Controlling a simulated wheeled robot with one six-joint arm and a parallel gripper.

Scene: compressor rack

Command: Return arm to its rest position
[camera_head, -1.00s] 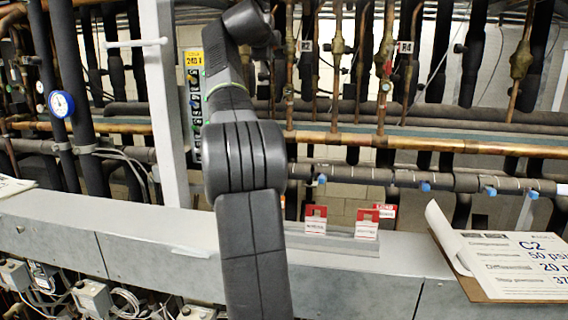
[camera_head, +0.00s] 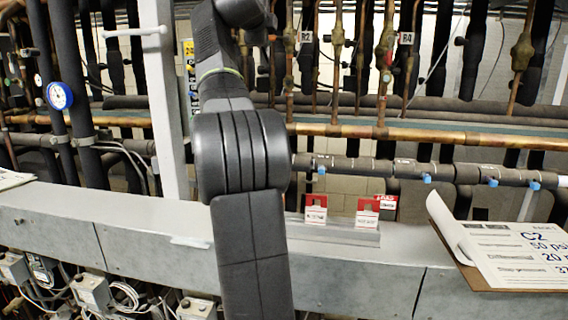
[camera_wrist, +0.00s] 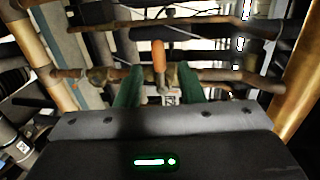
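My gripper (camera_wrist: 158,76) shows in the wrist view as two dark green fingers with a clear gap between them. It is open, and nothing is seen held in it. An orange handle-like piece (camera_wrist: 158,55) appears between and beyond the fingertips; its distance is hard to tell. In the head view my arm rises through the middle of the picture, bends at a large joint and leaves at the top edge. My gripper is outside that view.
Copper and black pipes (camera_head: 430,134) fill the rack behind my arm. A grey beam (camera_head: 130,235) crosses below, with two red-and-white tags (camera_head: 367,213) on a ledge. A clipboard (camera_head: 510,250) lies at right. A pale post (camera_head: 165,100) stands left of my arm.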

